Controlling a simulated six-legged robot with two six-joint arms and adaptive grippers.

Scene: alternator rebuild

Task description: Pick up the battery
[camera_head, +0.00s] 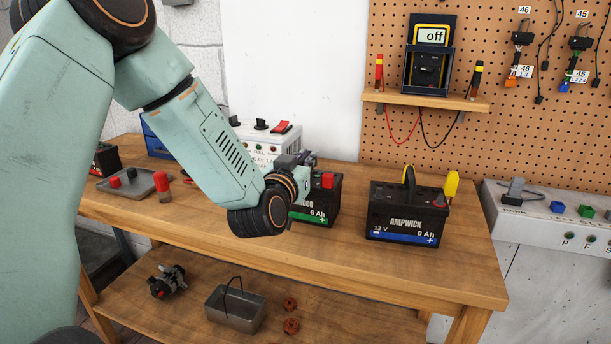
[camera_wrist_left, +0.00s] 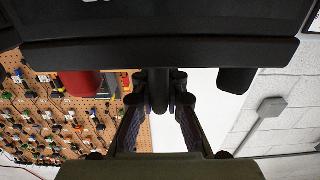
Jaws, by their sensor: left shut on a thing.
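A black battery with a green stripe marked 6 Ah (camera_head: 325,208) and a red terminal cap (camera_head: 328,180) is at the bench's middle, partly hidden behind my left wrist. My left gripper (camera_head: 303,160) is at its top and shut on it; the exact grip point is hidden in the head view. In the left wrist view the fingers (camera_wrist_left: 160,92) close on a dark part below the black battery body (camera_wrist_left: 160,55), with the red cap at left. A second black battery, marked AMPWICK with a blue stripe (camera_head: 403,222), stands to the right. My right gripper is not in view.
The wooden bench (camera_head: 440,275) has free room in front of the batteries. A white box with switches (camera_head: 262,145) stands behind my left wrist. A meter (camera_head: 430,55) sits on a pegboard shelf. A metal tray (camera_head: 130,187) lies at left. A lower shelf holds parts.

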